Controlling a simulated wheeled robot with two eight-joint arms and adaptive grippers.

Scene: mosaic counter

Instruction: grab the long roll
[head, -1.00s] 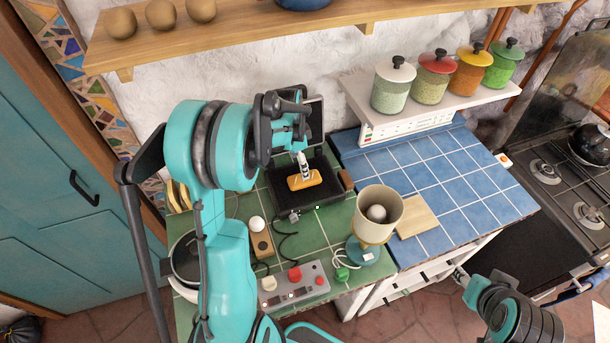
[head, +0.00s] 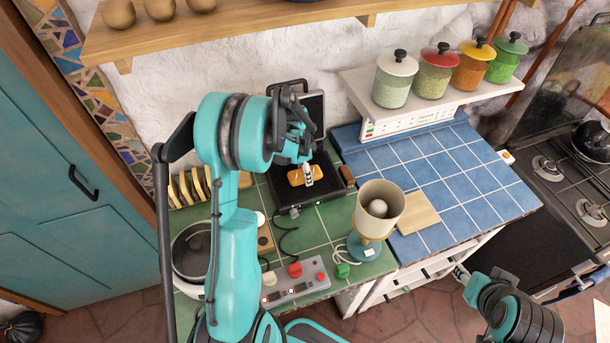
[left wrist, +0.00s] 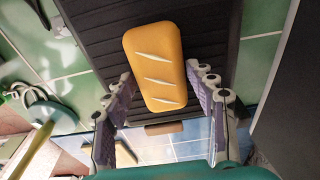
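The long roll (head: 297,179) is a golden-brown loaf with pale slashes. It lies on the dark ribbed plate of an open black grill (head: 288,199). In the left wrist view the roll (left wrist: 155,60) is seen from close above, with its near end between the fingers. My left gripper (left wrist: 161,88) is open, with one finger on either side of the roll and visible gaps. In the head view the left gripper (head: 308,175) is over the roll's right part and hides some of it. My right gripper (head: 460,273) is low at the right, away from the roll; its fingers are too small to judge.
A lamp (head: 378,210) stands right of the grill, and a wooden board (head: 415,213) lies on the blue tiles. A shelf with jars (head: 393,80) is behind.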

